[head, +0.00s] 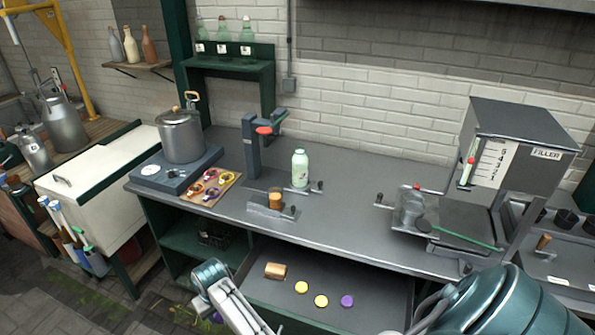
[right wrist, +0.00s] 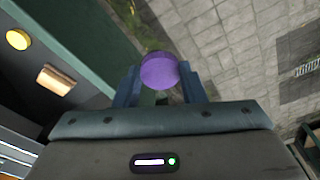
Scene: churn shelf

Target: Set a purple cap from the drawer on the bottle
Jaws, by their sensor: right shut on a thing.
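My right gripper (right wrist: 160,78) is shut on a purple cap (right wrist: 158,70), held between its fingertips above the floor beside the drawer. In the head view a bit of the held cap (head: 217,318) shows at the bottom, mostly hidden by my arm. The open drawer (head: 375,288) holds a second purple cap (head: 347,301), two yellow caps (head: 321,301) and a wooden cylinder (head: 276,270). A pale green bottle (head: 300,169) stands upright on the bench; its top is too small to read clearly. My left gripper is not in view.
A board of coloured rings (head: 211,187) and a pot (head: 181,136) are to the left. A filler (head: 520,150) stands right.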

